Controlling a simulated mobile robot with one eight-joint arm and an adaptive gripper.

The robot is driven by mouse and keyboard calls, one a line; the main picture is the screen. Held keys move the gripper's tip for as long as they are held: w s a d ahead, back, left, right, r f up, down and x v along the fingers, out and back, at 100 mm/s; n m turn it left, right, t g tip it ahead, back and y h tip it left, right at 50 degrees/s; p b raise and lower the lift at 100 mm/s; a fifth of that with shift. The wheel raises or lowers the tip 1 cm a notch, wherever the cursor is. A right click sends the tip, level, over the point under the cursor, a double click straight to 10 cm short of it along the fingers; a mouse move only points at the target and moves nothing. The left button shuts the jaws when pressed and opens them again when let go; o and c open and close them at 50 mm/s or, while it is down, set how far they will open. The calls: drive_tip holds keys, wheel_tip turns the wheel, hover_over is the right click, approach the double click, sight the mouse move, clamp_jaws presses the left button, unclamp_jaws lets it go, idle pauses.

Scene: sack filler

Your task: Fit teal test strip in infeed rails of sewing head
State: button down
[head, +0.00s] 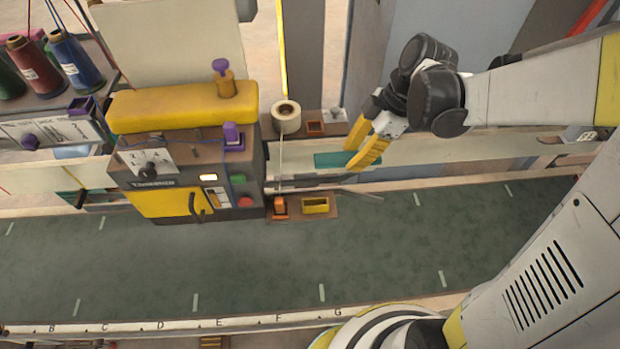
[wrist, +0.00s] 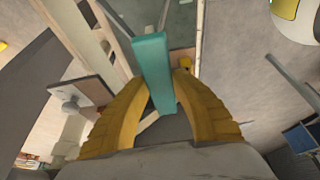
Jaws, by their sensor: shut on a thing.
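The teal test strip (head: 334,160) is held level by my gripper (head: 364,147), above the conveyor's back edge. In the wrist view the teal strip (wrist: 156,75) runs lengthwise between the two yellow fingers of my gripper (wrist: 160,88), which are shut on it. The strip's far end sticks out beyond the fingertips. The sewing head (head: 190,165) is the yellow and grey machine to the left of the strip. The infeed rails (head: 310,182) reach out from its right side. The strip is to the right of the machine body, near the rails; whether it touches them I cannot tell.
A tape roll (head: 286,116) stands on a bracket behind the rails. A yellow tray (head: 316,205) and an orange block (head: 280,207) sit in front of them. The green conveyor belt (head: 300,255) is clear. Thread spools (head: 75,60) stand at the far left.

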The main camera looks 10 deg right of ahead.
drive_tip(key=b, duration=0.3)
hover_over(308, 180)
drive_tip(key=s, duration=0.2)
wheel_tip(308, 180, down, 6)
drive_tip(key=shift+w+a+f+b, duration=0.15)
drive_tip(key=shift+f+b, duration=0.2)
drive_tip(key=shift+f, duration=0.7)
drive_tip(key=shift+w+f+b, duration=0.1)
drive_tip(key=shift+f+b, duration=0.2)
drive_tip(key=shift+f, duration=0.7)
drive_tip(key=shift+f, duration=0.1)
drive_tip(key=shift+f+b, duration=0.2)
drive_tip(key=shift+b, duration=0.1)
drive_tip(key=c, duration=1.1)
unclamp_jaws()
drive_tip(key=shift+r, duration=0.1)
drive_tip(key=shift+c, duration=0.2)
